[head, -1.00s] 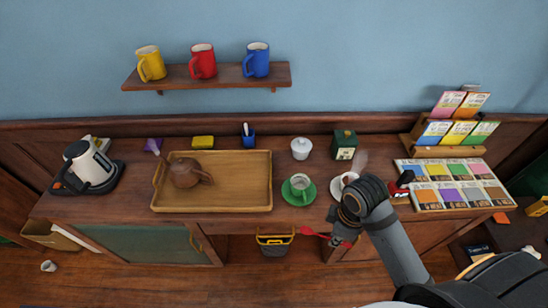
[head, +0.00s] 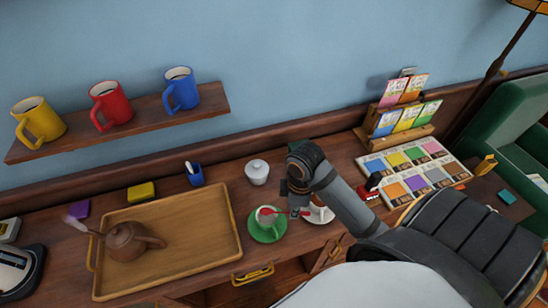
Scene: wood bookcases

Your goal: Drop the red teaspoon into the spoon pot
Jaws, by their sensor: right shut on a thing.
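The red teaspoon (head: 267,211) is held by my right gripper (head: 301,212). The gripper is shut on its handle end, and the spoon points left, with its bowl end in front of the pale cup on the green saucer (head: 268,235). I cannot tell its height above the cup. The spoon pot (head: 195,176) looks like the small blue pot behind the tray, with a white spoon standing in it. It is up and left of my right gripper, well apart from it. My left gripper is not in view.
A wooden tray (head: 205,255) with a brown teapot (head: 127,242) lies at left. A white lidded bowl (head: 257,173) stands between pot and gripper. A white cup (head: 320,213) is partly hidden by my arm. A yellow block (head: 141,192) and a shelf (head: 130,123) with mugs are behind.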

